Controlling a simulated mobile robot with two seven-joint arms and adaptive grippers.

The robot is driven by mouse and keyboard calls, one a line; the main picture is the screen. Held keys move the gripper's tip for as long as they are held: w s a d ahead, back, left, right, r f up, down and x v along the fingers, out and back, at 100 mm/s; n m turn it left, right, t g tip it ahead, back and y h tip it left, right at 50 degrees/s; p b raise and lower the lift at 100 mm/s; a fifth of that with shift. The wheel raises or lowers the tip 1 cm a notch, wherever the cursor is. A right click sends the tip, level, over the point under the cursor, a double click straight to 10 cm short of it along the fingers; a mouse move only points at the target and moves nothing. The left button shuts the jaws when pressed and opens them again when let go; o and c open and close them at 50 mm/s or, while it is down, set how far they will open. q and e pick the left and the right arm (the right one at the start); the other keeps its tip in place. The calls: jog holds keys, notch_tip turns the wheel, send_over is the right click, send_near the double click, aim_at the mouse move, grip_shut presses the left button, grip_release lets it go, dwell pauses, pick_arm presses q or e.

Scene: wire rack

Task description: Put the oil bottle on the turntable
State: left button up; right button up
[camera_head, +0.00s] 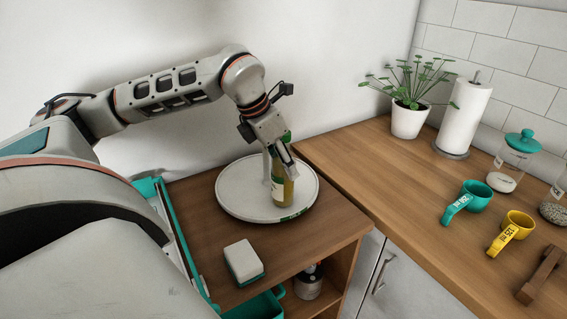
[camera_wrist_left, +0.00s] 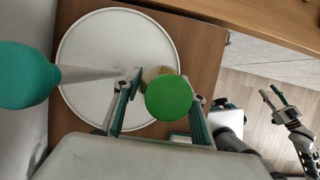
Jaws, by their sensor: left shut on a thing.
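The oil bottle (camera_head: 282,190) is yellowish with a green cap; the cap (camera_wrist_left: 168,97) hides most of it in the left wrist view. My left gripper (camera_head: 283,160) is shut on the bottle's upper part from above and holds it roughly upright. The white round turntable (camera_head: 236,193) lies under the bottle, which is beside its pale centre post (camera_head: 266,168), toward the right. I cannot tell whether the bottle's base touches the plate. In the left wrist view the post ends in a teal knob (camera_wrist_left: 25,75). My right gripper (camera_wrist_left: 279,98) is open, away over the floor.
A white and teal box (camera_head: 244,262) sits on the wooden shelf top in front of the turntable. The higher counter at right holds a potted plant (camera_head: 408,119), paper roll (camera_head: 462,118), glass jar (camera_head: 512,162), teal cup (camera_head: 474,195) and yellow cup (camera_head: 518,225). A wall stands behind.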

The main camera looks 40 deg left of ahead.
pick_arm(q)
jog(key=o, duration=1.4)
jog(key=shift+f, duration=0.1)
jog(key=shift+c, duration=0.2)
jog(key=shift+o, duration=1.3)
jog(key=p+v, duration=0.1)
jog(key=v, duration=1.1)
